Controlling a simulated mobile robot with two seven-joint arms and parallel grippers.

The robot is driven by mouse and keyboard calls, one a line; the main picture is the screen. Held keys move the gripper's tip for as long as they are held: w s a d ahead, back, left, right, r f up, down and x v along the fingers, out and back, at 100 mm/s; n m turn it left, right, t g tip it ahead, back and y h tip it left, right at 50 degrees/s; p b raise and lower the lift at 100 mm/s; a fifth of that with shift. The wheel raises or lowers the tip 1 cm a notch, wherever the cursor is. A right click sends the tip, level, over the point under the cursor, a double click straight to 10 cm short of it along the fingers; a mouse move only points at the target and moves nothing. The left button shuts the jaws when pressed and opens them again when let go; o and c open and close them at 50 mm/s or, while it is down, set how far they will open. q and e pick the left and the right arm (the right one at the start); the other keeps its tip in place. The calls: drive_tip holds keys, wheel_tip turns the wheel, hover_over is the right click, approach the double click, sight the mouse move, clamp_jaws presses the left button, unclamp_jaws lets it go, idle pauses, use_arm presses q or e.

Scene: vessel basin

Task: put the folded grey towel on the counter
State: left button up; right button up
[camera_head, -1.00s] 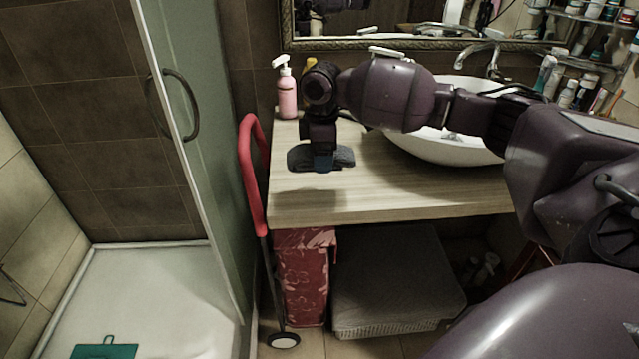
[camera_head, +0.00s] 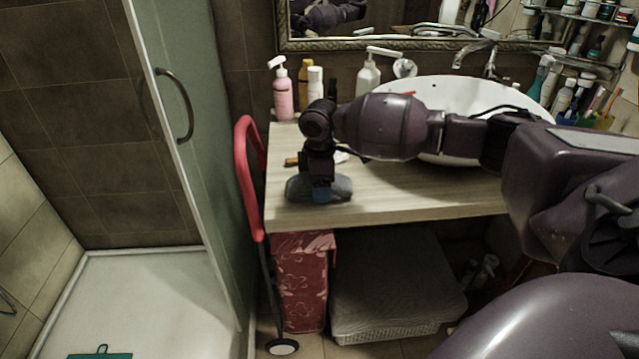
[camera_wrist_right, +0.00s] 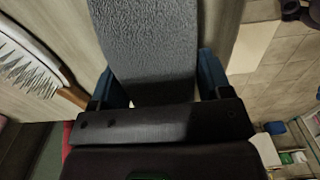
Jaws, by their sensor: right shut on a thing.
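The folded grey towel (camera_head: 336,187) is at the front left part of the wooden counter (camera_head: 420,193). My right gripper (camera_head: 320,191) points down and is shut on the towel. In the right wrist view the towel (camera_wrist_right: 155,40) lies between the two blue fingers of the gripper (camera_wrist_right: 160,85). The towel is over or on the counter near its front edge; whether it touches the top I cannot tell. My left gripper is not in view.
A hairbrush (camera_wrist_right: 32,65) lies beside the towel. A pink pump bottle (camera_head: 282,94) and other bottles stand at the back left. The white basin (camera_head: 450,150) fills the right side. A red-handled trolley (camera_head: 243,165) stands left of the counter.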

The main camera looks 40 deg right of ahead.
drive_tip(key=o, duration=0.5)
drive_tip(key=shift+f, duration=0.15)
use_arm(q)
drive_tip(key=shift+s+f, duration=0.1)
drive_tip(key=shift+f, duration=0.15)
use_arm(e)
drive_tip(key=o, duration=0.4)
wheel_tip(320, 180, up, 11)
drive_tip(key=shift+r+p, duration=0.1)
drive_tip(key=shift+p, duration=0.95)
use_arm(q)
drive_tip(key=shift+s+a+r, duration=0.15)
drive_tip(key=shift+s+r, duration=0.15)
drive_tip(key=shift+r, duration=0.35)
use_arm(e)
drive_tip(key=shift+r, duration=0.55)
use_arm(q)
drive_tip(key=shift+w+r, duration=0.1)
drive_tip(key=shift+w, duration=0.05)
